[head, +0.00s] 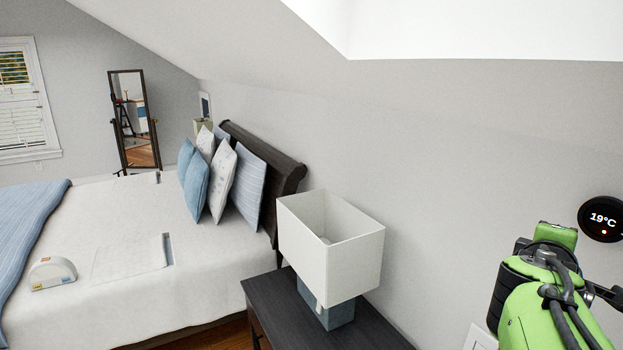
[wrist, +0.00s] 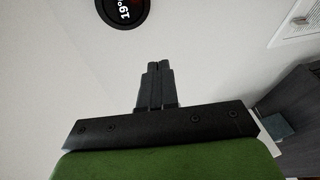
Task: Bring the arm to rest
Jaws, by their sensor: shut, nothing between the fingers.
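My green and black arm (head: 545,300) reaches up at the lower right of the head view, in front of the wall. My gripper shows in the wrist view (wrist: 157,68), with its two dark fingers together and nothing between them. It faces the pale wall, a little below and right of the round black thermostat (wrist: 122,8) in that picture. The thermostat reads 19°C in the head view (head: 602,219), to the right of my arm. The fingertips are hard to make out in the head view.
A dark nightstand (head: 262,293) with a white-shaded lamp (head: 355,255) stands left of my arm. A bed (head: 210,262) with several pillows lies beyond it. The sloped ceiling (head: 440,95) comes down above. A white wall plate (head: 478,338) is low beside my arm.

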